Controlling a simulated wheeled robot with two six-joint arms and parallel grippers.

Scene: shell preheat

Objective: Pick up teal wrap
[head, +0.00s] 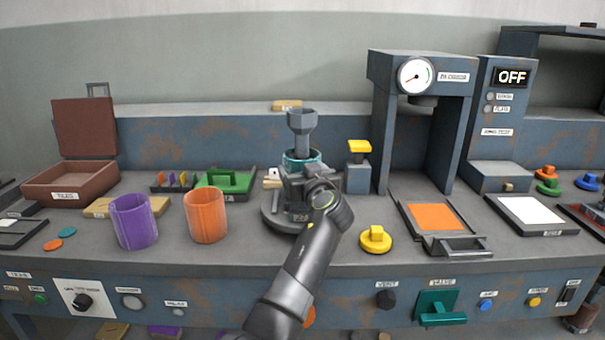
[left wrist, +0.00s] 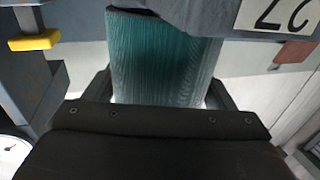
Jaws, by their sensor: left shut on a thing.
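The teal wrap (head: 289,161) is around the lower part of a grey funnel-topped post at the middle of the bench; only its upper rim shows in the head view. In the left wrist view the teal wrap (left wrist: 165,58) fills the space between the fingers, with a ribbed, curved surface. My left gripper (left wrist: 160,92) is shut on it from the front; in the head view my left arm hides most of the wrap. My right gripper is in neither view.
A purple cup (head: 134,222) and an orange cup (head: 206,216) stand left of the post. A yellow knob (head: 375,239) is to the right, before a press with a gauge (head: 416,77). A yellow-topped block (head: 359,147) stands close behind.

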